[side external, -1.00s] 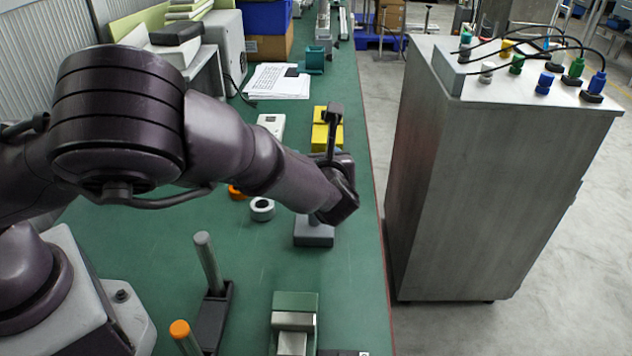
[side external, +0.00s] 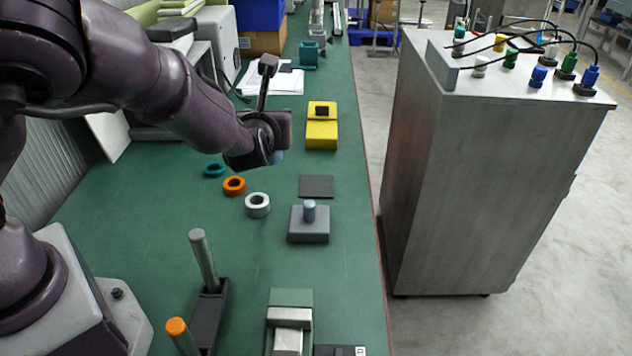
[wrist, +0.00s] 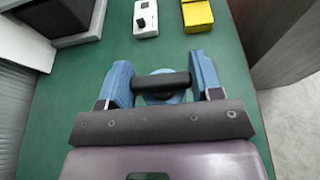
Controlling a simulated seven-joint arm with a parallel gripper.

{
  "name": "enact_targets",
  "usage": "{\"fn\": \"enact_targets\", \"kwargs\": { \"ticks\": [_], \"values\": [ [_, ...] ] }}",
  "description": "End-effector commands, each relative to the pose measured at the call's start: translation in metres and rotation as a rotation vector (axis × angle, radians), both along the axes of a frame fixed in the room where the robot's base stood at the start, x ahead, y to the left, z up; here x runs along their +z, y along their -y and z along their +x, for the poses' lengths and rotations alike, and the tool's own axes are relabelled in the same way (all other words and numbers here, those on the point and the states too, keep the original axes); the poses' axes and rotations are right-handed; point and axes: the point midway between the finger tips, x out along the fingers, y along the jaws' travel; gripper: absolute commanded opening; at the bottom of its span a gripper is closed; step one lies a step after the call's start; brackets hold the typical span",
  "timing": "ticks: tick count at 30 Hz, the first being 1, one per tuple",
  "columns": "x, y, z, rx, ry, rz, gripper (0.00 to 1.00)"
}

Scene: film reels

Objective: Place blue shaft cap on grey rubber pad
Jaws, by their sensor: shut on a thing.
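My gripper (wrist: 162,76) shows in the wrist view with its two blue fingers on either side of the blue shaft cap (wrist: 162,97). A dark bar crosses in front and hides part of the cap. In the side external view my gripper (side external: 268,157) is above the table, left of and beyond the grey rubber pad, and mostly hidden by my arm. A small bluish patch shows at its lower end. The flat dark grey rubber pad (side external: 317,186) lies bare on the table, beyond a grey block (side external: 321,232) with a short upright peg (side external: 309,211).
Teal (side external: 214,169), orange (side external: 234,186) and white (side external: 257,204) rings lie left of the pad. A yellow box (side external: 322,133) stands beyond it. A tall grey post (side external: 202,260) stands at the front. The table's right edge is near the pad.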

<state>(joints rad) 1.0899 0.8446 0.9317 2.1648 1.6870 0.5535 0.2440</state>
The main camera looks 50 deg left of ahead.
Motion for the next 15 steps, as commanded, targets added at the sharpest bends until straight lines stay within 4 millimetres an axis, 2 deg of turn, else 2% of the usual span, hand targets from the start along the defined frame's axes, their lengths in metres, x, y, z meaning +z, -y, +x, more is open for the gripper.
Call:
{"fn": "enact_targets", "kwargs": {
  "ticks": [4,8,11,15],
  "values": [
    [-0.013,-0.008,-0.009,-0.01,0.001,0.005,0.29],
    [-0.019,-0.007,-0.001,-0.002,0.007,0.003,0.29],
    [-0.027,-0.008,0.014,0.0,0.006,0.006,0.29],
    [-0.042,-0.011,0.05,0.0,0.008,0.004,0.29]
  ]
}}
